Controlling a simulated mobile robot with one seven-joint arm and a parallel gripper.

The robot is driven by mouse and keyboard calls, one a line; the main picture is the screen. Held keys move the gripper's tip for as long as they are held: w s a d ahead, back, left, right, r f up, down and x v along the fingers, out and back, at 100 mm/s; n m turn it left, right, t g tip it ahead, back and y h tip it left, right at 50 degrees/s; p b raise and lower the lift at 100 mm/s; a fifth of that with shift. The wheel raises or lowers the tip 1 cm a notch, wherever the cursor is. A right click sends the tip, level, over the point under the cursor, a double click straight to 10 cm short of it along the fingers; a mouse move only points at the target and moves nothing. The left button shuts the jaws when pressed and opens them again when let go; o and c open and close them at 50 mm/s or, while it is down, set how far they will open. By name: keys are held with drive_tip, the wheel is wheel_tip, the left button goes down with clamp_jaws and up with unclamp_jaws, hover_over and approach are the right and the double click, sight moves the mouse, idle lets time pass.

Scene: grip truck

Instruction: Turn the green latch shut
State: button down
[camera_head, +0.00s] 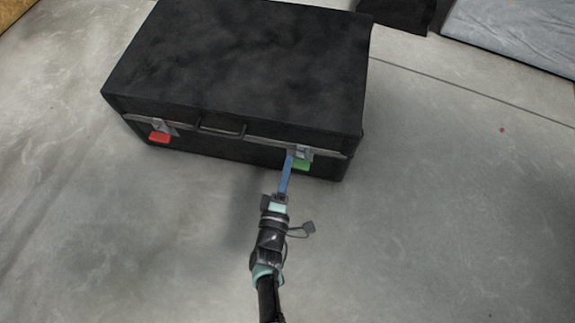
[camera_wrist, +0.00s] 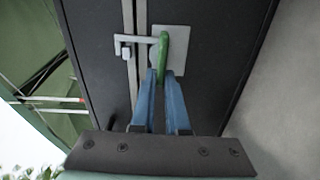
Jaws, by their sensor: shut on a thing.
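A black case (camera_head: 240,60) stands on the floor. On its front right, the green latch (camera_head: 301,165) sits below a metal clasp (camera_head: 304,151). In the wrist view the green latch (camera_wrist: 164,50) shows as a narrow green tab edge-on, on a metal plate (camera_wrist: 180,42). My gripper (camera_head: 290,157) reaches up to the latch with its blue fingers. In the wrist view my gripper (camera_wrist: 161,76) has the green tab between its fingertips, shut on it. The fingers hide the tab's lower end. A metal bar (camera_wrist: 132,41) crosses the lid seam beside the plate.
A red latch (camera_head: 160,137) is on the case's front left, and a carry handle (camera_head: 221,129) is between the latches. A dark object (camera_head: 398,12) and a grey padded surface (camera_head: 515,32) lie at the back right. The floor in front is clear.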

drive_tip(key=shift+f+n, duration=0.1)
drive_tip(key=shift+n, duration=0.3)
drive_tip(key=c, duration=0.9)
unclamp_jaws()
drive_tip(key=s+p, duration=0.1)
drive_tip(key=s, duration=0.3)
drive_tip(key=s+a+p, duration=0.1)
drive_tip(key=s, duration=0.3)
drive_tip(key=s+p, duration=0.2)
drive_tip(key=s, duration=0.3)
drive_tip(key=shift+a, duration=0.4)
